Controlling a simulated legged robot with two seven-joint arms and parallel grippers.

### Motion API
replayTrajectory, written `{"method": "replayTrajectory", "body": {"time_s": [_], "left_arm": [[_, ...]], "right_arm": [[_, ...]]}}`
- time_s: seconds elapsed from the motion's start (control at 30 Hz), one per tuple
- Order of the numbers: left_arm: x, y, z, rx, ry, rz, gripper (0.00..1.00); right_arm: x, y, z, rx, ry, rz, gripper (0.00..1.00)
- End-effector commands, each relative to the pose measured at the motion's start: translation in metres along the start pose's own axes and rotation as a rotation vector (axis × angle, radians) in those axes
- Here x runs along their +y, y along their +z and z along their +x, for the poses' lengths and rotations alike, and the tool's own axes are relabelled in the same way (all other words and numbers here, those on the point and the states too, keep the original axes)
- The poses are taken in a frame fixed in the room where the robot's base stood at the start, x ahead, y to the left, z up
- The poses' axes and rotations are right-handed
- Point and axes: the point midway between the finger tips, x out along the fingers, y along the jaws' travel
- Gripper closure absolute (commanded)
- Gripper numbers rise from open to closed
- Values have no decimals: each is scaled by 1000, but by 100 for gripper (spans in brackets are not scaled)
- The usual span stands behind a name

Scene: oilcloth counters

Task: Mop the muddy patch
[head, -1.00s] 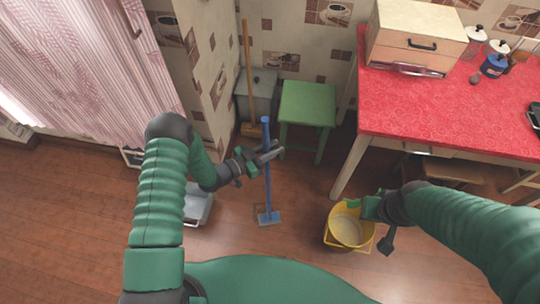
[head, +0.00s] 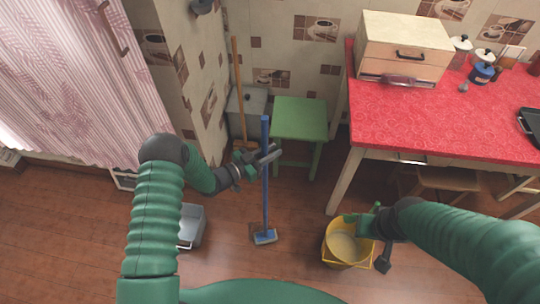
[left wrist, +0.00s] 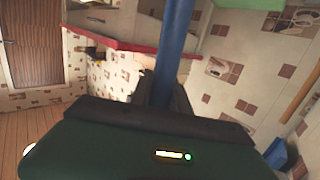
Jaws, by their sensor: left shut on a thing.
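A mop with a blue handle (head: 265,190) stands nearly upright in front of me. Its flat blue-grey head (head: 264,237) is low at the floor, and I cannot tell how firmly it touches. My left gripper (head: 268,156) is shut on the upper handle, which also shows as a blue pole in the left wrist view (left wrist: 174,45). A yellow bucket (head: 335,260) with pale liquid-looking contents stands to the right. My right gripper (head: 364,222) is at its far right rim; whether the jaws hold the rim is unclear. I cannot clearly make out the muddy patch around the mop head.
A grey tray or bin (head: 191,226) lies on the floor left of the mop. A green stool (head: 300,118), a grey box (head: 248,104) and a wooden-handled broom (head: 238,85) stand behind. The red-topped table (head: 440,120) is at right. Floor between tray and bucket is mostly clear.

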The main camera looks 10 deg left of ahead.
Motion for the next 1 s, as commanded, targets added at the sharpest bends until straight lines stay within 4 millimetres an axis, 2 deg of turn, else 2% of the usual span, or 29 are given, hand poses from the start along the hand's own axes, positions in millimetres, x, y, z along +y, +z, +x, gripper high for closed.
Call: {"method": "replayTrajectory", "body": {"time_s": [0.17,0.5,0.83,1.0], "left_arm": [[-2,1,4,2,0,3,100],[-23,-3,34,3,0,4,100],[-25,-7,38,3,0,2,100],[-28,-3,52,4,2,4,100]], "right_arm": [[0,1,4,0,0,0,75],[0,7,29,0,0,0,75],[0,7,28,0,0,0,75],[0,10,43,0,0,0,75]]}}
